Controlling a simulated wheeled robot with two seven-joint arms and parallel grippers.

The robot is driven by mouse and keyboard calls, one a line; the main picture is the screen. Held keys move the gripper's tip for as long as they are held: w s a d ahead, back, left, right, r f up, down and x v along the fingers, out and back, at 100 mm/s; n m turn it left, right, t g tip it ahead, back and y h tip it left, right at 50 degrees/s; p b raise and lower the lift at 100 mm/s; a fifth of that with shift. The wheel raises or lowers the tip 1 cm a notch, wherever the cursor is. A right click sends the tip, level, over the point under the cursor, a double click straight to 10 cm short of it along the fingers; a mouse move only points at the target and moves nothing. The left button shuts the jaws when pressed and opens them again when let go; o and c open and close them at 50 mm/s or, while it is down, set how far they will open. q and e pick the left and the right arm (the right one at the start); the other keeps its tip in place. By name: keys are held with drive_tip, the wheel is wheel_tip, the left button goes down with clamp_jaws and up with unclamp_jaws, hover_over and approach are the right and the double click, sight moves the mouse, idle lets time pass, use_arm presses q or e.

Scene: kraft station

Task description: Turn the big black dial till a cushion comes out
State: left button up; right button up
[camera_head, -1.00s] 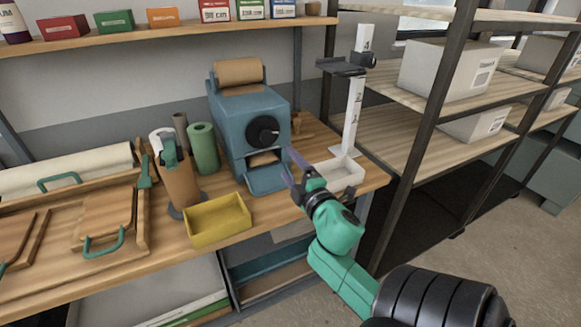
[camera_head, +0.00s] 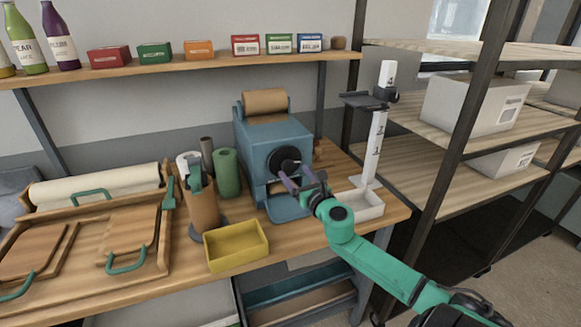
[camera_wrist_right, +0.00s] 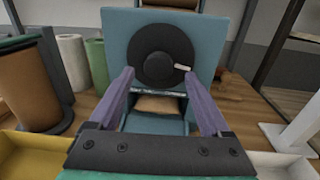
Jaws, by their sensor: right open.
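The big black dial (camera_head: 285,161) is on the front of a blue machine (camera_head: 266,131) with a brown paper roll (camera_head: 265,101) on top. In the right wrist view the dial (camera_wrist_right: 158,55) has a pale mark on its right side. My right gripper (camera_head: 296,181) is open in front of the machine, its purple fingers (camera_wrist_right: 160,90) spread below and to either side of the dial. I cannot tell if they touch the machine. A brown cushion-like piece (camera_wrist_right: 157,104) shows in the opening below the dial. My left gripper is not in view.
A yellow bin (camera_head: 236,250) stands in front and left of the machine. A white tray (camera_head: 366,205) with an upright scale post (camera_head: 375,150) is on the right. Green and brown rolls (camera_head: 227,172) stand left of the machine. A metal-framed shelf (camera_head: 430,180) is further right.

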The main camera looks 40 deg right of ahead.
sight(290, 168)
drive_tip(key=shift+x, duration=1.95)
drive_tip(key=shift+a, duration=0.1)
clamp_jaws()
